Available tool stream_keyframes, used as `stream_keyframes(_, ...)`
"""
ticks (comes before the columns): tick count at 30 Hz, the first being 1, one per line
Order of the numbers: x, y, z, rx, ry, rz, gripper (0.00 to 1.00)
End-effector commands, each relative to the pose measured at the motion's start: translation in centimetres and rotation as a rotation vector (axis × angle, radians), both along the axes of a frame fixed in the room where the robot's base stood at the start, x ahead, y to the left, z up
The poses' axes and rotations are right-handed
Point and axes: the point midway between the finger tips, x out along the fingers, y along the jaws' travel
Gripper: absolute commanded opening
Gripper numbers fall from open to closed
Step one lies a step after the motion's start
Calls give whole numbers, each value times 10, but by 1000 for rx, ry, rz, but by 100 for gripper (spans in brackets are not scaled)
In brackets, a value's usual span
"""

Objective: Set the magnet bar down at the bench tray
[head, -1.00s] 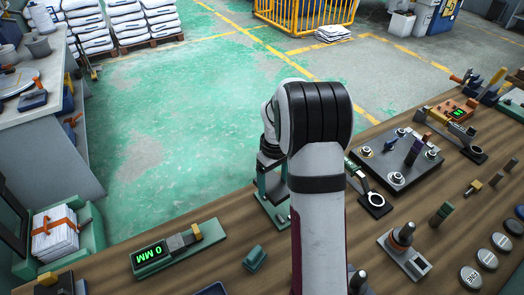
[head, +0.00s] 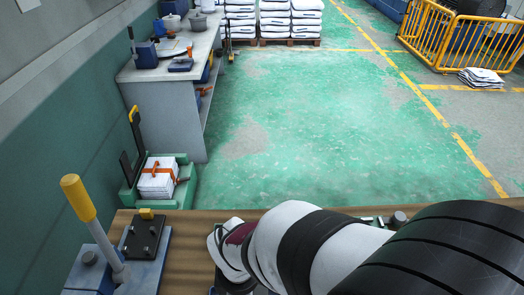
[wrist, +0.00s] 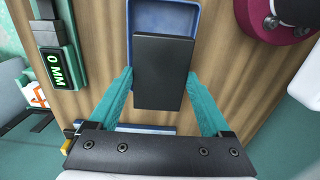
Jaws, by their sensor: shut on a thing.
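The magnet bar is a dark, flat-faced block (wrist: 163,72) in the middle of the wrist view. My gripper (wrist: 160,76) is shut on it, with one teal finger on each side. The blue bench tray (wrist: 194,20) shows behind the bar's far end, on the wooden bench. The bar covers much of the tray, and I cannot tell whether it touches the tray or hangs above it. In the head view my arm hides the gripper, bar and tray.
A gauge reading 0 MM (wrist: 58,65) lies left of the tray. In the head view, a yellow-handled lever device (head: 78,198) and a small black block on a blue base (head: 145,238) stand on the bench's left end.

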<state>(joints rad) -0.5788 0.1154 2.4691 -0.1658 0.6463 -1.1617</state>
Motion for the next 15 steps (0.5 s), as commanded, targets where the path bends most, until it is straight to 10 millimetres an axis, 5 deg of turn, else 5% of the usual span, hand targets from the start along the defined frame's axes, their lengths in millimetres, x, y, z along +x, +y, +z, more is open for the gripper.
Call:
stream_keyframes(8,1,-1,0,1,-1,-2,0)
stream_keyframes(15,0,-1,-23,-2,3,-2,0)
